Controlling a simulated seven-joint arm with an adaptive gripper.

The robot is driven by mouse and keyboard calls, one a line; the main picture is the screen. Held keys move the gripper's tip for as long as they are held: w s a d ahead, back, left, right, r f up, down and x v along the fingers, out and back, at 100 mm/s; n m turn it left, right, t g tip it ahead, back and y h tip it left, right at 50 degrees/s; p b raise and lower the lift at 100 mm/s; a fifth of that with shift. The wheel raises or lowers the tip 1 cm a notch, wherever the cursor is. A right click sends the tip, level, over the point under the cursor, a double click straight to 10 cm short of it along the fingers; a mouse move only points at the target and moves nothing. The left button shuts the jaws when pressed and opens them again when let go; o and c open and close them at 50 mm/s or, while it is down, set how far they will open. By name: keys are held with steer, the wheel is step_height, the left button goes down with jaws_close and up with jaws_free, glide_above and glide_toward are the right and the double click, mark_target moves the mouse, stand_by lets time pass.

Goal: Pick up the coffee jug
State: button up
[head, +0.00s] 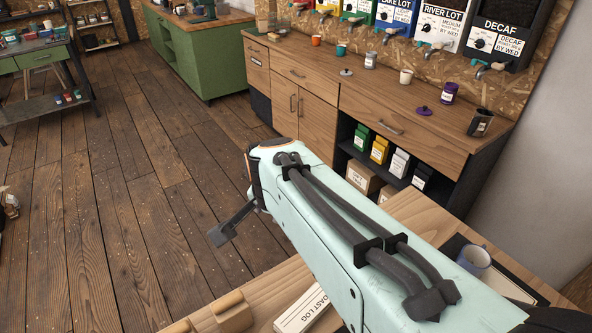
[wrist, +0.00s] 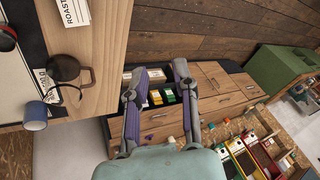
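In the wrist view, a dark round vessel (wrist: 64,68) with a brown handle lies at the left on the light wooden table. It looks like the coffee jug, seen from above, but I cannot be sure. In the head view I cannot make it out; my arm covers part of that table. My gripper (wrist: 160,70) shows in the wrist view with its two fingers wide apart and nothing between them. It is well to the right of the vessel, beyond the table's edge in the picture, and does not touch it.
A blue mug (wrist: 35,116) stands near the vessel; it also shows in the head view (head: 475,259). A white roast log (head: 302,308) lies at the table's front. Cups and a purple canister (head: 449,92) stand on the wooden counter (head: 400,107) below the dispensers. The floor is open at left.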

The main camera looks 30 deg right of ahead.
steer(key=w+d+f+m+g+h, duration=0.1)
steer(key=w+d+f+m, duration=0.15)
steer(key=d, duration=0.35)
steer(key=w+d+f+m+h, duration=0.1)
steer(key=w+d+f+m, duration=0.15)
steer(key=d, duration=0.25)
steer(key=s+d+f+g, duration=0.1)
steer(key=s+d+f, duration=0.1)
steer(key=d+f, duration=0.2)
steer(key=s+d+f+m+g, duration=0.1)
steer(key=d+f, duration=0.4)
steer(key=f, duration=0.5)
steer(key=s+d+f+m+g, duration=0.1)
steer(key=s+d+f+g, duration=0.1)
steer(key=s+d+f, duration=0.3)
step_height(320, 180, down, 2)
steer(key=shift+s+f+g, duration=0.15)
steer(key=shift+f+g, duration=0.05)
steer(key=shift+g, duration=0.2)
steer(key=shift+h, duration=0.3)
jaws_close()
